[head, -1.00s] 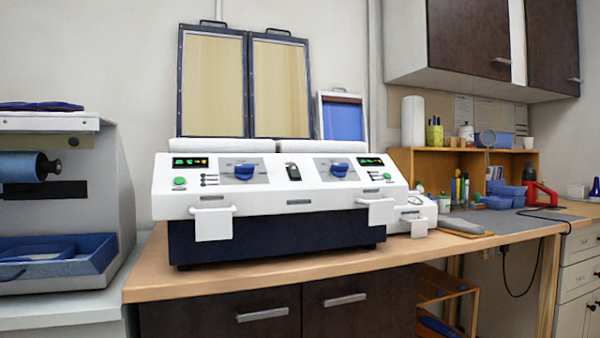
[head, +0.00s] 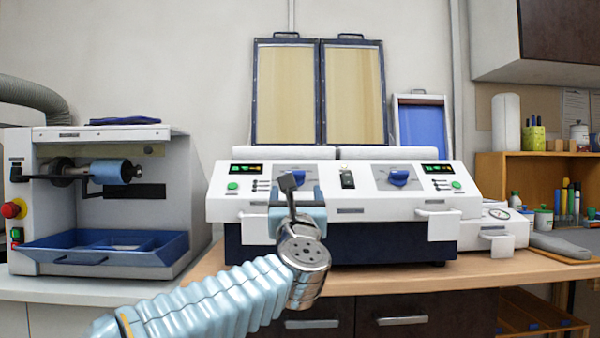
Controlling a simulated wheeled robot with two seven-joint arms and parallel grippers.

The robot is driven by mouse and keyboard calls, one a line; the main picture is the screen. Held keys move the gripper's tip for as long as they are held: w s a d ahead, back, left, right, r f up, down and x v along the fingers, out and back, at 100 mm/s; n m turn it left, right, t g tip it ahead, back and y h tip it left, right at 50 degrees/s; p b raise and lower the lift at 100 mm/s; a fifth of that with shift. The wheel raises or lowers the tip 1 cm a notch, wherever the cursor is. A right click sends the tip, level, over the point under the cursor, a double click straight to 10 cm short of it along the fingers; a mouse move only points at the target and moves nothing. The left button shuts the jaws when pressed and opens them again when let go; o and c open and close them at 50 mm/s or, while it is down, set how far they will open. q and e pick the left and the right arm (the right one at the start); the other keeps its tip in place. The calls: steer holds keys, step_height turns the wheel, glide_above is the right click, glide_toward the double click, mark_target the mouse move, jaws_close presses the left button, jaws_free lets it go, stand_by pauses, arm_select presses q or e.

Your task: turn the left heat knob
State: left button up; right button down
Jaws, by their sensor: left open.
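The white forming machine (head: 345,213) stands on the wooden bench, with a sloped front panel. The left heat knob (head: 299,177) is blue and sits on the grey plate at the panel's left; my gripper hides most of it. My left gripper (head: 290,187) is open, reaching up from below in front of this knob. Its dark finger overlaps the knob in the picture; I cannot tell whether it touches. The right heat knob (head: 398,177) is blue and in plain sight. My right gripper is not in view.
A green button (head: 233,186) and a lit display (head: 246,168) are left of the knob. A white handle bracket (head: 257,228) juts from the front below. A grey grinding machine (head: 175,200) with a blue tray stands at left. Two framed panels (head: 318,92) rise behind.

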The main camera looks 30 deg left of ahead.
mark_target(295, 174)
arm_select(q)
steer(key=p+x, duration=0.3)
steer(key=x, duration=0.6)
steer(key=shift+w+a+r+p, duration=0.15)
steer(key=shift+w+a+p, duration=0.2)
steer(key=shift+w, duration=0.2)
